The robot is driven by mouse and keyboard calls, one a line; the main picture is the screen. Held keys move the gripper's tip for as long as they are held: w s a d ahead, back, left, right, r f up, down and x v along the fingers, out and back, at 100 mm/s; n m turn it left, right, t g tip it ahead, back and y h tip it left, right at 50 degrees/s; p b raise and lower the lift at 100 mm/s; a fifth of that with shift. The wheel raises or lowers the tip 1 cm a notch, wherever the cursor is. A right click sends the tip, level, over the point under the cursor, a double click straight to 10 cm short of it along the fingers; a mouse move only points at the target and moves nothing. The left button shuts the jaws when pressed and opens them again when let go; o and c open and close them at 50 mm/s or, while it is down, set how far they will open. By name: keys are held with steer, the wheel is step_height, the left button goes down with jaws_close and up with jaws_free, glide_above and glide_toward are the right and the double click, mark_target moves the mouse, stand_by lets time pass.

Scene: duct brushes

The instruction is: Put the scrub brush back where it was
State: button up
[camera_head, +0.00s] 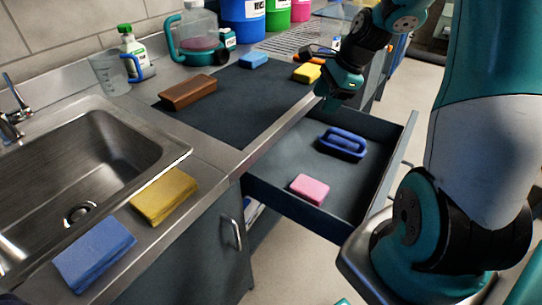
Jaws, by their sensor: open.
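A blue scrub brush (343,144) with a loop handle lies in the open drawer (268,172), toward its back. A brown block that may also be a brush (188,92) lies on the dark mat (232,112) on the counter. My gripper (328,102) is open over the right edge of the counter, above and behind the drawer. It is apart from the blue brush and nothing shows between its fingers. The fingertips are small and dark here.
A pink sponge (309,189) lies in the drawer, in front of the blue brush. A blue sponge (254,60) and a yellow sponge (307,73) lie on the mat. A sink (85,165), cloths, a jug (196,35) and buckets line the counter. The mat's middle is clear.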

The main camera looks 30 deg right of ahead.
steer(key=s+a+r+n+g+y, duration=0.1)
steer(key=s+a+r+n, duration=0.15)
steer(key=a+n, duration=0.45)
steer(key=s+a+r+n, duration=0.1)
steer(key=a+r+n, duration=0.3)
steer(key=a, duration=0.6)
steer(key=s+a+r+n+g, duration=0.2)
steer(key=s+a+n, duration=1)
steer(key=s+n, duration=0.3)
steer(key=n, duration=0.3)
steer(key=shift+s+a, duration=0.35)
steer(key=shift+r, duration=0.15)
steer(key=shift+c, duration=0.3)
